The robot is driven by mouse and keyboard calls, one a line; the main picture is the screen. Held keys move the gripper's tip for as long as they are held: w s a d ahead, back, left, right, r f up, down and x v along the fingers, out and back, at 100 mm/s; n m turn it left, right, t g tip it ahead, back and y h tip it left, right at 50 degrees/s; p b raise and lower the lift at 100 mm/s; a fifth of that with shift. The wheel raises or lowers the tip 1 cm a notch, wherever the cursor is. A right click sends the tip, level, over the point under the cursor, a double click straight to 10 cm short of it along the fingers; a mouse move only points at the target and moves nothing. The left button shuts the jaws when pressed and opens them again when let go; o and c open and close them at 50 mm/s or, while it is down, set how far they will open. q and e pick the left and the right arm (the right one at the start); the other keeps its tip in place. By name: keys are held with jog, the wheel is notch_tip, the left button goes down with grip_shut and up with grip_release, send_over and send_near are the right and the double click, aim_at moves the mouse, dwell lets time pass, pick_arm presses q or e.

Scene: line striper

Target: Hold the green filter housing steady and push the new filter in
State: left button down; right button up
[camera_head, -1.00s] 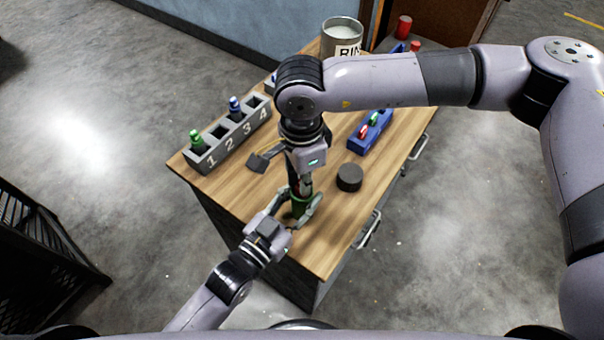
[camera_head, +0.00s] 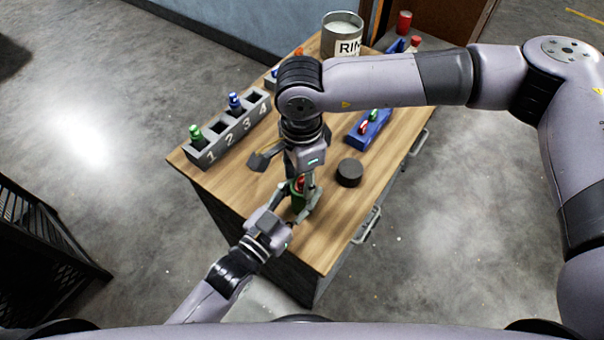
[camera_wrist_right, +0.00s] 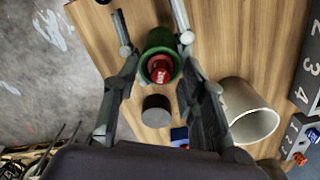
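The green filter housing (camera_head: 298,204) stands near the front of the wooden bench and also shows in the right wrist view (camera_wrist_right: 160,40). A red filter (camera_wrist_right: 160,72) sits in its mouth; how deep is hard to tell. My right gripper (camera_wrist_right: 157,68) points down over the housing, its fingers spread on both sides of the filter with gaps. It partly hides the filter in the head view. My left gripper (camera_head: 298,198) reaches in from the front left with its fingers around the housing. The right wrist view shows gaps between those fingers and the housing.
A numbered grey rack (camera_head: 226,146) stands at the left edge, with a green piece in slot 1 and a blue one in slot 3. A dark round puck (camera_head: 349,173), a blue holder (camera_head: 368,129) and a labelled bin (camera_head: 342,37) stand on the bench.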

jog(key=shift+o, duration=1.4)
jog(key=shift+r, duration=3.55)
pick_arm(q)
jog(key=c, duration=1)
grip_release()
jog(key=shift+o, duration=0.2)
jog(key=shift+s, duration=0.1)
